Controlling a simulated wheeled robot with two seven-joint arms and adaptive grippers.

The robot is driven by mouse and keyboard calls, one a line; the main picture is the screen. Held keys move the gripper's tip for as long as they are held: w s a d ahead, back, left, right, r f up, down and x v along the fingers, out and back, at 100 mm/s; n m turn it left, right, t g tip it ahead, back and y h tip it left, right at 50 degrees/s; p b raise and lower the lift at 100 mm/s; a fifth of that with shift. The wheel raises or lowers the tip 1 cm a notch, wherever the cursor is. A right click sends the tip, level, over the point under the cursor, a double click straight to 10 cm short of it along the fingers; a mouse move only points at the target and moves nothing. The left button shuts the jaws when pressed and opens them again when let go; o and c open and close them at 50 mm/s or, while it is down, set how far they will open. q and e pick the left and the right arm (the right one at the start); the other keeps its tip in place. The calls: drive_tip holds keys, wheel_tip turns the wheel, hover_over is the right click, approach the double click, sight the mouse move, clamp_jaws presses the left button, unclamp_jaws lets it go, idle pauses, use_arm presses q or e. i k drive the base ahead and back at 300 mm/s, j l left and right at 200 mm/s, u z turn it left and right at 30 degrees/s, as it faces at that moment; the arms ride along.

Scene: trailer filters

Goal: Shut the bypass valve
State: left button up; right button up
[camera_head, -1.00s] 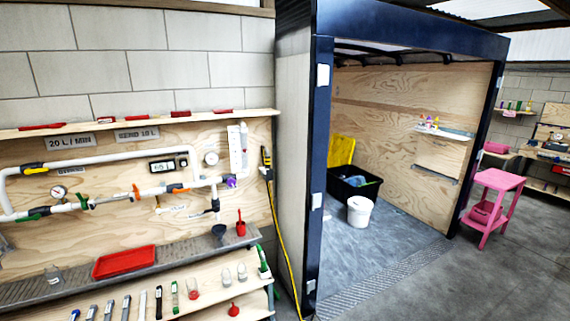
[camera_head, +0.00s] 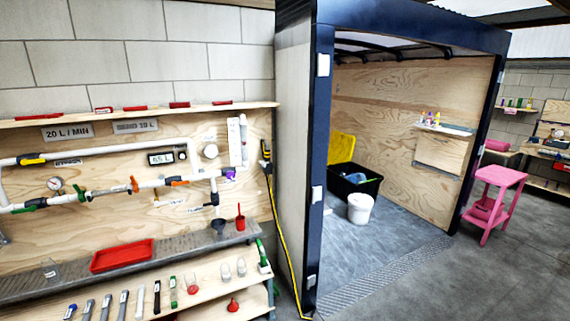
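The bypass valve with its yellow handle (camera_head: 32,160) sits on the upper white pipe at the far left of the plywood panel, just left of a small "BYPASS" label (camera_head: 67,163). The yellow handle appears to lie along the pipe. Other valves on the lower pipe have a green handle (camera_head: 80,193), an orange upright handle (camera_head: 134,184) and an orange handle lying along the pipe (camera_head: 174,181). Neither of my grippers shows in the head view.
A lower wooden shelf (camera_head: 205,296) carries several tools and glasses. An open trailer (camera_head: 319,150) stands to the right, with a pink stool (camera_head: 497,190) beyond it on clear floor.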

sight(25, 162)
drive_tip(key=i+j+u, duration=0.3)
drive_tip(key=i+u, duration=0.15)
drive_tip(key=i, duration=0.4)
drive_tip(key=i+u, duration=0.4)
drive_tip(key=i, duration=0.45)
drive_tip(key=j+u, duration=0.2)
drive_tip(key=u, duration=0.15)
drive_tip(key=j+u, duration=0.2)
drive_tip(key=u, duration=0.15)
drive_tip(key=j+u, duration=0.3)
drive_tip(key=i+l, duration=0.05)
drive_tip(key=l, duration=0.05)
